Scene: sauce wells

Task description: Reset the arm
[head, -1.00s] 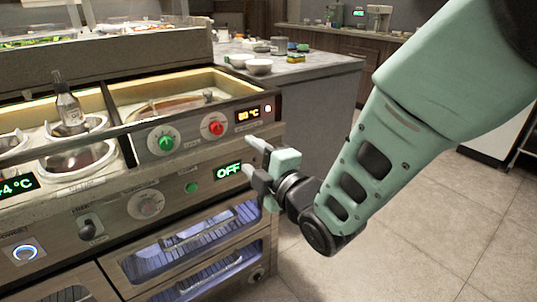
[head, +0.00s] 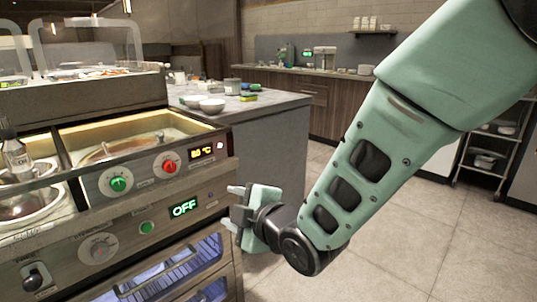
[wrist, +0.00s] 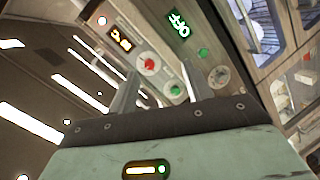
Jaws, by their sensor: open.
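My gripper (head: 234,207) is open and empty in the head view, at the end of my green arm. It points left toward the right end of the steel sauce-well counter (head: 60,222), beside the green OFF display. I cannot tell the exact gap to the panel. In the wrist view the two fingers (wrist: 160,88) stand apart with nothing between them. Beyond them the panel shows a red knob (wrist: 148,62), a green button and the lit displays.
A grey-topped counter (head: 262,103) with white bowls (head: 211,105) stands behind. A lidded well (head: 120,148) and a bottle (head: 14,150) are at the left. A wire shelf (head: 490,150) stands at the far right. The tiled floor (head: 400,240) in front is clear.

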